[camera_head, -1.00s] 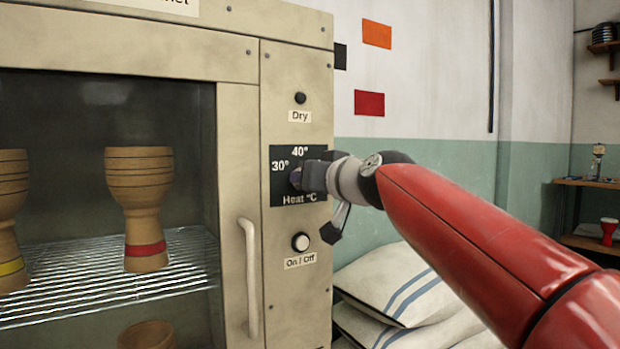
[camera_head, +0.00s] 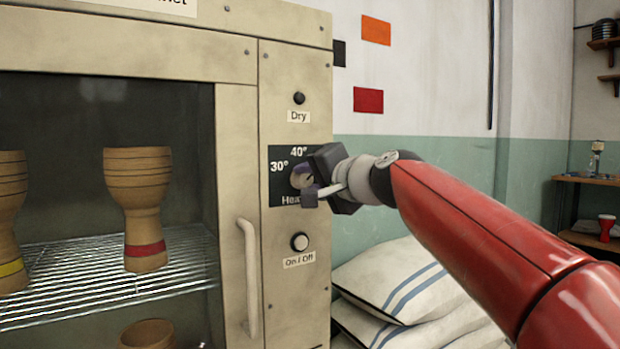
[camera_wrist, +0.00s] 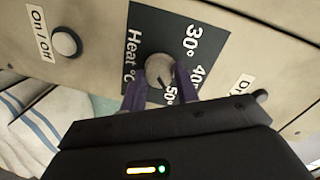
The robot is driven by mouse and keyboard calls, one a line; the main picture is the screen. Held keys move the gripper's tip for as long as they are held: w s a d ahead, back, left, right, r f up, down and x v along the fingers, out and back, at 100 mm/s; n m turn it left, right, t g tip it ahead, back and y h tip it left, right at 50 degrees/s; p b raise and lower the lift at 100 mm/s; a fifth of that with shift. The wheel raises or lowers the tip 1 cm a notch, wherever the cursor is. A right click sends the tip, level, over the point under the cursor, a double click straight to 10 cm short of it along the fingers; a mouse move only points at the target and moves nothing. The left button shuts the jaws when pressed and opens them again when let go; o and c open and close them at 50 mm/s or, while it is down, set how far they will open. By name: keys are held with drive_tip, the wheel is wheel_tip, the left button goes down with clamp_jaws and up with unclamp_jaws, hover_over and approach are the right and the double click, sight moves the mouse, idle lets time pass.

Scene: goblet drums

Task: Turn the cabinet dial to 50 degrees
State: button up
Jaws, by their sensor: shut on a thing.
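The cabinet dial (camera_head: 298,180) is a round grey knob on the dark "Heat °C" panel (camera_head: 276,187), with 30° and 40° readable in the head view. My gripper (camera_head: 304,182) is at the dial, its purple fingers on either side of it and shut on it. In the wrist view the dial (camera_wrist: 159,67) sits between the fingertips of my gripper (camera_wrist: 160,77). A dark mark on the dial appears to point toward the 50° label, which is partly hidden by a finger.
The On/Off button (camera_head: 300,242) is below the panel and the Dry button (camera_head: 299,98) above it. The door handle (camera_head: 249,280) stands out at left. Goblet drums (camera_head: 140,205) stand behind the glass. Striped sacks (camera_head: 400,285) are stacked beside the cabinet (camera_head: 235,130).

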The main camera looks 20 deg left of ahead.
drive_tip(key=shift+m+y, duration=0.3)
drive_tip(key=shift+m, duration=0.8)
drive_tip(key=o, duration=1)
drive_tip(key=shift+c, duration=0.2)
drive_tip(key=b+v, duration=0.2)
drive_tip(key=v, duration=0.5)
drive_tip(key=shift+s+d, duration=0.15)
drive_tip(key=shift+d, duration=0.2)
